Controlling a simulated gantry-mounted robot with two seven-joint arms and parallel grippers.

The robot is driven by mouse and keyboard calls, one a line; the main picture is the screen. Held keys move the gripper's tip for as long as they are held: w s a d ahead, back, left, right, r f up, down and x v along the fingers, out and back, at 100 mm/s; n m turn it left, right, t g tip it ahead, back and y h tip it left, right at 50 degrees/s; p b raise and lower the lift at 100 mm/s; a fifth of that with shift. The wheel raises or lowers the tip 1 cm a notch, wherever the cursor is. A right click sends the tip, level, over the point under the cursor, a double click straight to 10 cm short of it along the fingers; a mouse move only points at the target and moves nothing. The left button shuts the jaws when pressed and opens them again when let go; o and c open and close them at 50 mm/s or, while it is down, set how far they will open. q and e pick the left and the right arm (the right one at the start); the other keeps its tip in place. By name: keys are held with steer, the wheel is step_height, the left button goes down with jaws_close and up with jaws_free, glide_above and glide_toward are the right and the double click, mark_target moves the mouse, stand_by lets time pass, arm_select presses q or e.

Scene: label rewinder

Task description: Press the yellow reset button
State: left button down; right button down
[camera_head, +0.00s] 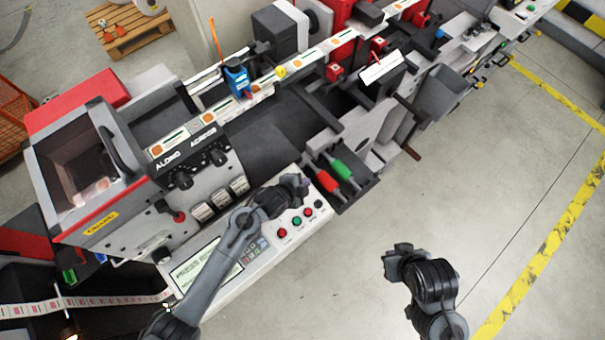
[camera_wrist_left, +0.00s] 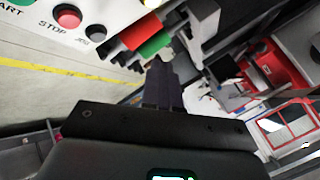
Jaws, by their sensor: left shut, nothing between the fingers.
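The control panel (camera_head: 262,262) has a row of buttons: a red button (camera_head: 282,233), a green button (camera_head: 297,221), another red button (camera_head: 308,211) and a black button (camera_head: 318,203).
A small yellow round part (camera_head: 281,71) sits by the label strip, beside a blue device (camera_head: 237,79). The floor (camera_head: 500,180) at right is open.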

arm_select(q)
steer(key=w+r, duration=0.2)
steer(key=shift+w+a+r+t, duration=0.15)
steer(key=shift+w+r+t, duration=0.05)
steer(key=shift+r+t, duration=0.1)
arm_select(e)
steer(key=shift+s+a+f, duration=0.3)
steer(key=shift+s+a, duration=0.1)
steer(key=shift+d, duration=0.15)
